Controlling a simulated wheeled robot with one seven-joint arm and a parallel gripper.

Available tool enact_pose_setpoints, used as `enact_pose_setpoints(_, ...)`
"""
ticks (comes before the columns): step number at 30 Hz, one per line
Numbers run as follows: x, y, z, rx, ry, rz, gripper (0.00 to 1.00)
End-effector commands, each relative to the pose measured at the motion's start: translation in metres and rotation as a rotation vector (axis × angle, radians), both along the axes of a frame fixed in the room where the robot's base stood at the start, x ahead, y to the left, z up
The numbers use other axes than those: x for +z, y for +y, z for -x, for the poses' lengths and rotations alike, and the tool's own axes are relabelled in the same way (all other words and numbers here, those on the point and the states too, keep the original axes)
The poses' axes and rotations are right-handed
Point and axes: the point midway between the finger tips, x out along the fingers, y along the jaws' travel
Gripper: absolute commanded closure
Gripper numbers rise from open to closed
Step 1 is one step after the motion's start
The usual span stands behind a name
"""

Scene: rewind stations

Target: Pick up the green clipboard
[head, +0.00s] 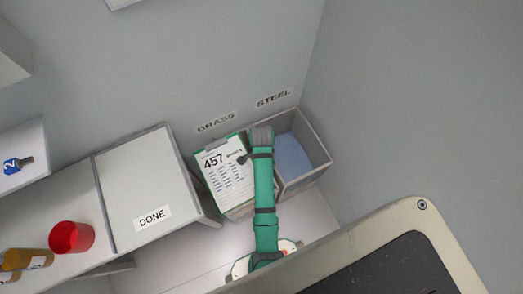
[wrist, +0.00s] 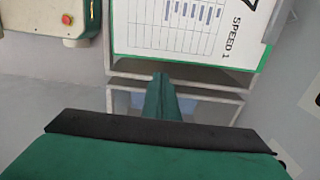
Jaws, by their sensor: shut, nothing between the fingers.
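The green clipboard (head: 213,183) holds a white sheet marked 457. It leans tilted at the left grey bin below the BRASS label. My green arm crosses in front of its right side and hides part of it. The clipboard (wrist: 190,30) also shows at the top of the wrist view, with its green edge and printed table. My gripper (wrist: 162,77) is shut and empty, its tip close to the clipboard's green edge; I cannot tell whether they touch. In the head view my gripper (head: 243,159) is a small dark shape by the sheet's right side.
A grey bin (head: 322,158) with a blue bottom stands at the right, under the STEEL label (head: 274,97). A grey box marked DONE (head: 150,190) is to the left. A red cup (head: 71,237) and amber bottles (head: 25,259) stand further left. Walls close in behind and right.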

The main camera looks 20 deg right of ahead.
Motion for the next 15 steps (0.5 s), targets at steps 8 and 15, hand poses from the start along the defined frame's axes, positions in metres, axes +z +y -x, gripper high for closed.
enact_pose_setpoints(8,-0.048,0.001,0.001,0.002,0.002,-0.001,1.0)
enact_pose_setpoints(15,-0.07,0.0,0.0,0.002,0.0,0.0,1.0)
